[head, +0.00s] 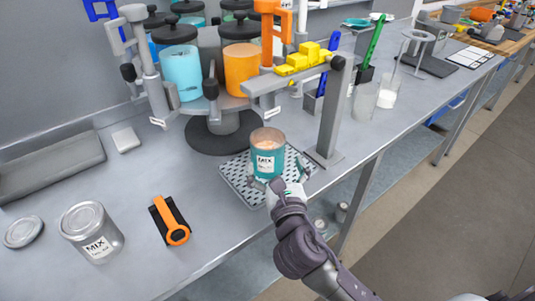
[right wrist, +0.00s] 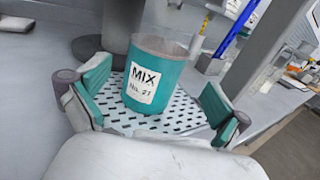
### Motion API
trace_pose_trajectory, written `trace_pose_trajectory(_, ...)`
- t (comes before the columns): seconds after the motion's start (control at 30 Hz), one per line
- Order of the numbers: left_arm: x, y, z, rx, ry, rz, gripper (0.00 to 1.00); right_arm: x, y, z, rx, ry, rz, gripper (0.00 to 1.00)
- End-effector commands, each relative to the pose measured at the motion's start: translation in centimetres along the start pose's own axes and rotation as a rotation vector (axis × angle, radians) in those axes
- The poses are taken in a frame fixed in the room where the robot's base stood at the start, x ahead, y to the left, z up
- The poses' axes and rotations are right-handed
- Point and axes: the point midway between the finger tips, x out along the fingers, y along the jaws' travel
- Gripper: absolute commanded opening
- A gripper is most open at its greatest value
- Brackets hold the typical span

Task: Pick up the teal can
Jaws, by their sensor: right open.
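The teal can (head: 267,155) stands upright on a perforated drip tray (head: 231,180) below the drum carousel. It has a white MIX label and an open top. In the right wrist view the teal can (right wrist: 153,75) stands between and a little beyond the two teal-padded fingers. My right gripper (head: 277,184) is at the can's near side; the wrist view shows my right gripper (right wrist: 157,104) open, with gaps between each finger and the can. My left gripper is not in view.
A grey MIX can (head: 91,231), a lid (head: 24,231) and an orange-handled tool (head: 170,220) are at the left front. A grey post (head: 330,110) stands right of the tray. The carousel with colored drums (head: 181,72) overhangs behind. Clear glasses (head: 364,101) stand farther right.

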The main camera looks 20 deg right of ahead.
Motion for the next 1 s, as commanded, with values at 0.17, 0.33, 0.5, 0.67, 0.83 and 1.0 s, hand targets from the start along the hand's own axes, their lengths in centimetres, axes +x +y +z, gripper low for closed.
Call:
trace_pose_trajectory(0.17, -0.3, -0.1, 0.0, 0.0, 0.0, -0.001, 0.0, 2.5, 0.0, 0.1, 0.0, -0.001, -0.001, 1.0)
trace_pose_trajectory(0.33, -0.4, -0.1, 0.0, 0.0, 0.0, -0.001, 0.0, 3.6, 0.1, 0.0, 0.003, 0.001, -0.001, 1.0)
trace_pose_trajectory(0.5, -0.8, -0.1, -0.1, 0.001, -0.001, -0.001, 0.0, 6.2, 0.3, 0.2, 0.004, 0.0, -0.001, 1.0)
trace_pose_trajectory(0.67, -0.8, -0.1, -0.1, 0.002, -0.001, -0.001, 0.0, 7.9, 0.3, 0.0, 0.002, 0.001, 0.0, 1.0)
trace_pose_trajectory(0.83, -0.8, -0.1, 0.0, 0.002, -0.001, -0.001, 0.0, 8.2, 0.3, -0.1, 0.002, 0.002, 0.0, 1.0)
trace_pose_trajectory(1.0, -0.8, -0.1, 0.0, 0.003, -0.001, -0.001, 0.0, 8.2, 0.3, -0.1, 0.002, 0.002, 0.0, 0.88)
